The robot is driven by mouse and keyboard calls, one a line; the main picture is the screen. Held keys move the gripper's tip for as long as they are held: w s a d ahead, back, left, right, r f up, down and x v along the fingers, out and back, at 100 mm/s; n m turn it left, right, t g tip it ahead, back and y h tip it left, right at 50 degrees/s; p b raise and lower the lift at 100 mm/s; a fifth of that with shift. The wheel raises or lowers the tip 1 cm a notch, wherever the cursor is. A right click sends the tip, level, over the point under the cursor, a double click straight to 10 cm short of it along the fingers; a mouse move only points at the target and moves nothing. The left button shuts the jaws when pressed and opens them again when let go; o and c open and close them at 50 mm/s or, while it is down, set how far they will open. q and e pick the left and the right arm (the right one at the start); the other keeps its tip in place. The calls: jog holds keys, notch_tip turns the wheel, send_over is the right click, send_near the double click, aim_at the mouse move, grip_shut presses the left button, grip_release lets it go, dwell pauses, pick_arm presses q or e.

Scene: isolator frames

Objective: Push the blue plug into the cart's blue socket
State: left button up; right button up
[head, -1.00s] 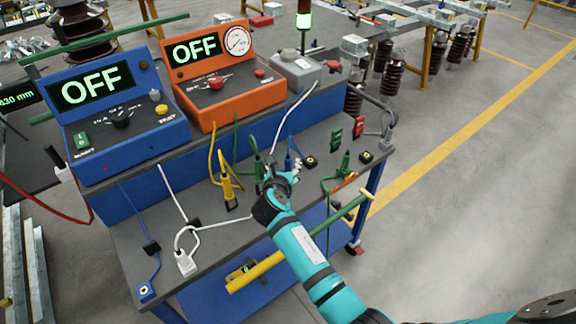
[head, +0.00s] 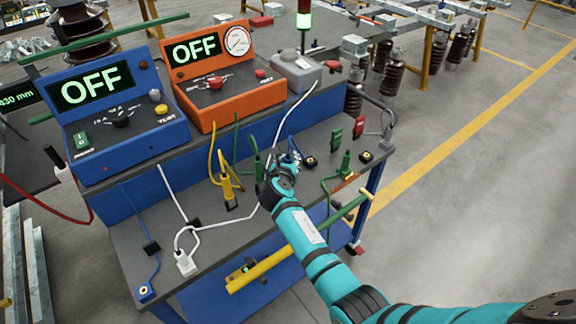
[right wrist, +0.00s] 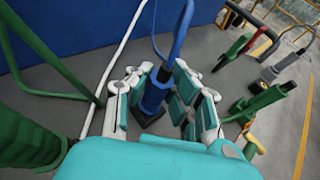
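The blue plug (head: 291,158) stands upright on the cart's top (head: 130,235), with a blue cable rising from it. In the right wrist view, the blue plug (right wrist: 154,92) is between the fingers of my right gripper (right wrist: 153,88), its lower end on a dark base. The fingers are spread on both sides of it, with a visible gap on the left. In the head view, my right gripper (head: 284,165) partly hides the plug. My left gripper is not in view.
A green plug (head: 257,168) and yellow plug (head: 228,188) stand left of my right gripper, another green plug (head: 345,163) to its right. A white connector (head: 186,262) lies at the front. Blue (head: 120,115) and orange (head: 225,90) boxes reading OFF stand behind.

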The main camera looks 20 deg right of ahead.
grip_shut()
jog(key=shift+r, duration=0.15)
jog(key=shift+r, duration=0.25)
notch_tip(320, 180, up, 3)
jog(key=shift+r, duration=0.1)
jog(key=s+r, duration=0.1)
jog(key=s, duration=1.5)
jog(key=shift+d, duration=0.1)
